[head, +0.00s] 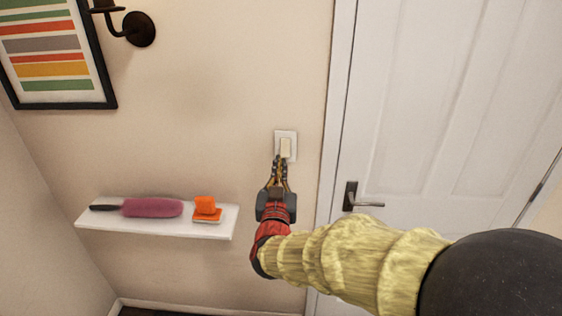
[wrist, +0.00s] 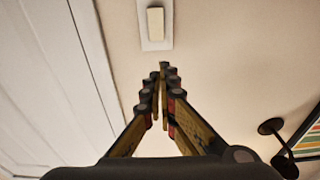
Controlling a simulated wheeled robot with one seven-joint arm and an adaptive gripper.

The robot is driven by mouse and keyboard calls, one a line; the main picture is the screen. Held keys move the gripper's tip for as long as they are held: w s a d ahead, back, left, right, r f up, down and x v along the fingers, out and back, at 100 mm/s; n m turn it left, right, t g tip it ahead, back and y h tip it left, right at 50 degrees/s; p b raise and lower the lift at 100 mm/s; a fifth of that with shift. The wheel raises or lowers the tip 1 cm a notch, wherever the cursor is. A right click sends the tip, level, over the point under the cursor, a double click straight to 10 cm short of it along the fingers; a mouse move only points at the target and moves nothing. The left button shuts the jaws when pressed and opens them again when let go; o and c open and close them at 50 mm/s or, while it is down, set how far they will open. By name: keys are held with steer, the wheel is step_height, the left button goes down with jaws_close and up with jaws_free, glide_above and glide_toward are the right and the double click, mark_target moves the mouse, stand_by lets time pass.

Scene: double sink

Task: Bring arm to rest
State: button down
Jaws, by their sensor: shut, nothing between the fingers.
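My gripper (head: 281,160) is at the wall in the middle of the head view, with its fingertips together and nothing between them. A light switch (head: 285,147) with a cream rocker on a white plate is on the wall right at the fingertips. In the wrist view the shut fingers (wrist: 163,68) point toward the switch (wrist: 155,24), with a strip of wall seen between them in the picture. I cannot tell whether the tips touch the wall. My arm reaches in from the lower right of the head view, stretched toward the wall.
A white door (head: 440,110) with a dark lever handle (head: 350,196) is right of the switch. A framed striped picture (head: 55,57) and a dark sconce (head: 139,29) hang above.

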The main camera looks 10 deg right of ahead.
stand_by(0.3)
steer(key=s+a+f+n+g+y, duration=0.2)
steer(key=a+f+g+y, duration=0.5)
steer(key=f, duration=0.6)
steer(key=s+a+f+n+g+y, duration=0.15)
steer(key=s+a+f, duration=0.25)
steer(key=s, duration=0.4)
steer(key=s+d+r+n+g+h, duration=0.1)
steer(key=s+d+g, duration=0.2)
steer(key=s, duration=0.6)
steer(key=s+d+g, duration=0.3)
steer(key=s+d, duration=0.1)
steer(key=s, duration=0.5)
steer(key=s+d+r+t+h, duration=0.1)
steer(key=s+d+r, duration=0.4)
steer(key=d+r, duration=0.1)
steer(key=shift+s+d+r+m+t, duration=0.2)
steer(key=shift+r+m+t, duration=0.2)
steer(key=shift+r, duration=0.25)
